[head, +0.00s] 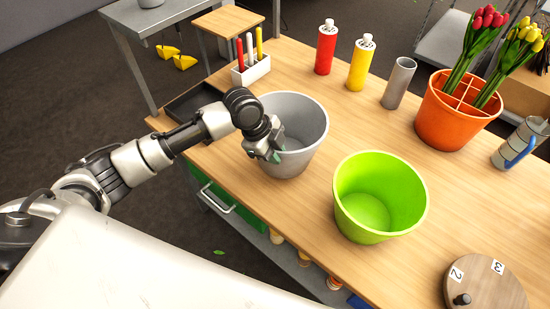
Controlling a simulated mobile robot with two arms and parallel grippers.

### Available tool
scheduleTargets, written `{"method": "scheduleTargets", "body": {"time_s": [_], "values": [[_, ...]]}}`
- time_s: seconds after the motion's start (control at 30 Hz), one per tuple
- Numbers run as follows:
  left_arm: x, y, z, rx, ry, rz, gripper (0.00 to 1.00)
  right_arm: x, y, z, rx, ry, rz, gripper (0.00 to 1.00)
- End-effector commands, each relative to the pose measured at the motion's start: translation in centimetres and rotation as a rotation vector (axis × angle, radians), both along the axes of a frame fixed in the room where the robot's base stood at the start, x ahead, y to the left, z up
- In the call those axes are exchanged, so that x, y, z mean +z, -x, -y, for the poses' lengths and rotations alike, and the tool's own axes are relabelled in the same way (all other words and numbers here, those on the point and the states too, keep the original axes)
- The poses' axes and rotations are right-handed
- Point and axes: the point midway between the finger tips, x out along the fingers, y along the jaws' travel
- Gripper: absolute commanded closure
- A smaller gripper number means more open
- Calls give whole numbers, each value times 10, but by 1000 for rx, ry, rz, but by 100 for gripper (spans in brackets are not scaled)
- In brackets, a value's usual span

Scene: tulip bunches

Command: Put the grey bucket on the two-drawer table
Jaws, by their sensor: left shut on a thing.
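The grey bucket (312,119) stands upright on or just above the wooden table (300,213), left of a green bucket. My left gripper (272,152) is at the grey bucket's near left rim, shut on its wall. The far finger shows inside the bucket. The bucket's bottom is near the tabletop; I cannot tell whether it touches. The wooden table has a green drawer front with a metal handle (216,197) below its near edge; whether it is the two-drawer table I cannot tell. My right gripper is not in view.
A lime green bucket (356,214) stands close to the right. Behind are a red bottle (325,50), a yellow bottle (360,65), a grey cylinder (398,83) and an orange bucket (440,125) with tulips. A white marker holder (251,70) stands at the back left. A round numbered wooden piece (490,290) is at front right.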

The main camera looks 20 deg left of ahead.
Motion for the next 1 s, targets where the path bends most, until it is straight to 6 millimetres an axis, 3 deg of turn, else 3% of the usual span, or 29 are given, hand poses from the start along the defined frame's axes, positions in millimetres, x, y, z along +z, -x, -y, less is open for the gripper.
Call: {"method": "scheduleTargets", "body": {"time_s": [0.2,0.5,0.53,0.67,1.0], "values": [[-29,1,0,0,0,-1,100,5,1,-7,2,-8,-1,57],[-32,0,0,-1,-1,0,100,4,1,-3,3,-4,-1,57],[-33,1,0,0,-2,-1,78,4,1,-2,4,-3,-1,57],[-33,1,0,0,-2,-1,58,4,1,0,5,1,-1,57],[-29,0,-1,0,-2,0,55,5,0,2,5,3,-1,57]]}}
